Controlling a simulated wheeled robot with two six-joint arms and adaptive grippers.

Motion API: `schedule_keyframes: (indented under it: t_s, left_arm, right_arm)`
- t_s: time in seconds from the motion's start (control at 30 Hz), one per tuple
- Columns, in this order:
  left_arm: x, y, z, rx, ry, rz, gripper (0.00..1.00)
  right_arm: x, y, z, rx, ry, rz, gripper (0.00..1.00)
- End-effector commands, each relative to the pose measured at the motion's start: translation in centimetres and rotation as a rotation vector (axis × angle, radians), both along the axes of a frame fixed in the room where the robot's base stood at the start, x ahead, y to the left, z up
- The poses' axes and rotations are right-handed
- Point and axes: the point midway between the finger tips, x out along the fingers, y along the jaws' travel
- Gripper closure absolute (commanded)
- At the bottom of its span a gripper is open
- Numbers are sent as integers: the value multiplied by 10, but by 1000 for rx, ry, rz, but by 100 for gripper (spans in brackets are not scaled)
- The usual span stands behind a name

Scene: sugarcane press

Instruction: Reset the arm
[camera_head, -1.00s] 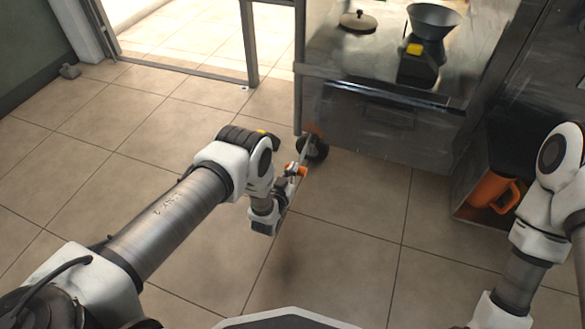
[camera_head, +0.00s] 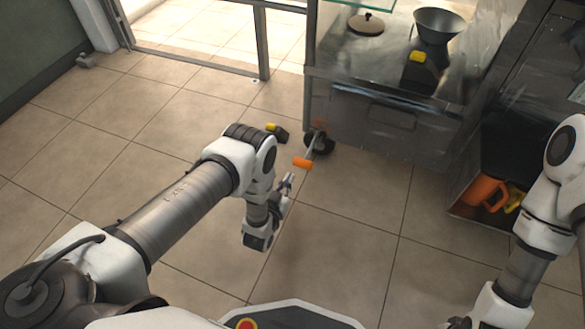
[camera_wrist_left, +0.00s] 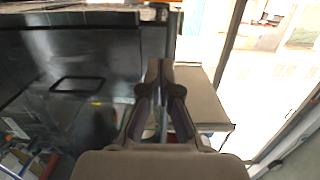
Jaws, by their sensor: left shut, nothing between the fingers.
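My left gripper (camera_head: 287,183) is near the middle of the head view, shut and empty. Its arm comes in from the left and bends downward at the wrist. In the left wrist view its closed fingers (camera_wrist_left: 160,72) point up the picture with nothing between them. In the head view an orange handle (camera_head: 302,162) shows just beyond the fingertips, with a visible gap.
A metal cart (camera_head: 375,122) with a dark wheel (camera_head: 319,144) stands ahead, carrying a funnel (camera_head: 438,25) and a lid (camera_head: 366,24). An orange mug (camera_head: 484,191) is in a low compartment at right. A yellow-black object (camera_head: 277,131) is on the floor. Tiled floor at left is clear.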

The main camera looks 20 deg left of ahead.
Motion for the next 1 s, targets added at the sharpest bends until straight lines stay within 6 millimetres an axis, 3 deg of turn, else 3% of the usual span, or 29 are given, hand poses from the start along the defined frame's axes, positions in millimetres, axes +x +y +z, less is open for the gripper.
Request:
schedule_keyframes:
  t_s: [0.57, 0.67, 0.77, 0.8, 0.87, 0.97, 1.0]
  left_arm:
    - [2, 0, 3, 0, -7, 0, 100]
    - [15, 2, 20, 1, -36, 3, 100]
    - [37, 9, 54, 4, -80, 13, 100]
    - [41, 15, 74, 8, -79, 21, 100]
    - [34, 26, 86, 14, 0, 35, 100]
    - [1, 37, 82, 18, 222, 50, 100]
    - [-20, 41, 77, 16, 333, 55, 100]
  right_arm:
    - [0, 0, 0, 0, 0, 0, 60]
    - [0, 0, 1, 0, 0, 0, 60]
    - [0, 0, 4, 0, 0, 0, 60]
    - [0, 0, 6, 0, 0, 0, 60]
    - [0, 0, 8, 0, 0, 0, 60]
    - [0, 0, 10, 0, 0, 0, 60]
    - [0, 0, 11, 0, 0, 0, 60]
